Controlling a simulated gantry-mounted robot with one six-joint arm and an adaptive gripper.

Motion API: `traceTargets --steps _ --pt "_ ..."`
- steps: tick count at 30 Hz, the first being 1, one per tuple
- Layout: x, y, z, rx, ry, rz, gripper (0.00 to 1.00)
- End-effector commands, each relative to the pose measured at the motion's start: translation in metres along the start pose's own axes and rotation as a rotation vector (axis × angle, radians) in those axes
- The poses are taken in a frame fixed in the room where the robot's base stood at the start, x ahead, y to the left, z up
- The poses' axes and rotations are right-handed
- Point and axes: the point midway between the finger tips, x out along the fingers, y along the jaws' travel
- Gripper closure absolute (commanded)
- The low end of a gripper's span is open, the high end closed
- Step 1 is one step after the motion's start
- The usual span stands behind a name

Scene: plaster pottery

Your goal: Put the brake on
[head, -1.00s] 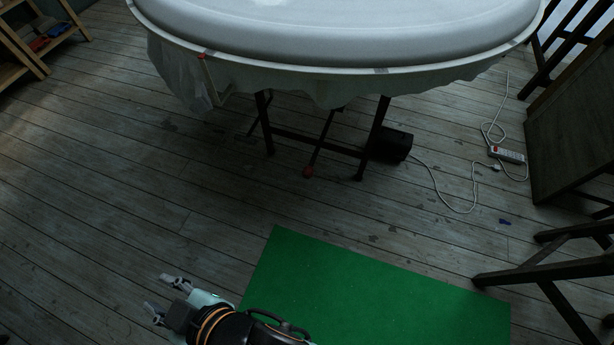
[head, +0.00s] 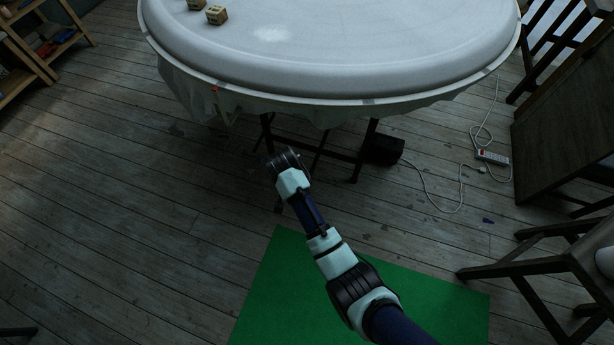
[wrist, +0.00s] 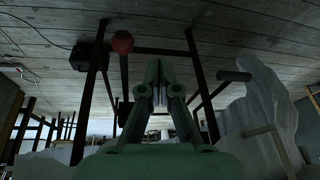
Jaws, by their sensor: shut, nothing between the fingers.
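A round red knob (wrist: 122,42) on a dark rod shows in the wrist view, upper left of my fingers; it looks like the brake lever. My gripper (wrist: 158,68) is shut and empty, with its fingers pointing toward the dark stand under the table. The knob is apart from the fingers, to their left in the wrist view. In the head view my forearm reaches to the front of the stand; my fingers and the knob are hidden behind it. A small red-tipped part (head: 214,88) shows at the left table rim.
The large round white table (head: 330,60) overhangs the dark stand (head: 360,150), with cloth (wrist: 265,100) hanging from its rim. Stand legs flank my fingers. Two small wooden blocks (head: 216,15) lie on top. A black box (head: 385,148) and cable are right; the left floor is clear.

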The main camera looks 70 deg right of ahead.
Motion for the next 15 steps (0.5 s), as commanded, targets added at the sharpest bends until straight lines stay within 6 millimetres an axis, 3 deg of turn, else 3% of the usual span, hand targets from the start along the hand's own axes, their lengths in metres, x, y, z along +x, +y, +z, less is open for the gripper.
traceTargets --steps 3,6,15 --pt "0.006 0.032 -0.015 0.097 -0.045 0.070 1.00" --pt "0.012 0.046 -0.018 0.142 -0.065 0.101 1.00" --pt "0.016 0.052 -0.018 0.159 -0.072 0.112 1.00"
